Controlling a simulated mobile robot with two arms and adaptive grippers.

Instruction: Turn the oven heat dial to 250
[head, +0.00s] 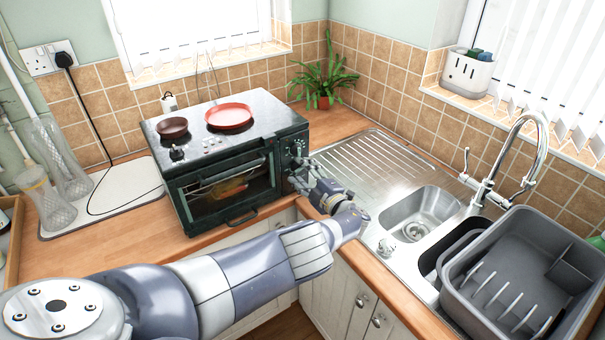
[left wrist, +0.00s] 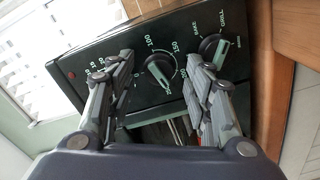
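The small dark oven (head: 235,170) stands on the worktop, its control panel at its right front. In the left wrist view the heat dial (left wrist: 160,70) is a round dark knob with a pale line, ringed by numbers; 0, 100, 150 and 200 can be partly read. I cannot tell which number it points to. My left gripper (head: 304,172) is in front of the panel. In the left wrist view, the fingers of that gripper (left wrist: 160,66) are apart, one on each side of the heat dial. Contact with the dial cannot be made out. My right gripper is not in view.
The bake/grill knob (left wrist: 213,46) is close to the right finger. Two pans, one red (head: 229,116), sit on the oven. A steel sink (head: 420,215) and grey dish rack (head: 520,270) are to the right. A plant (head: 323,78) stands behind.

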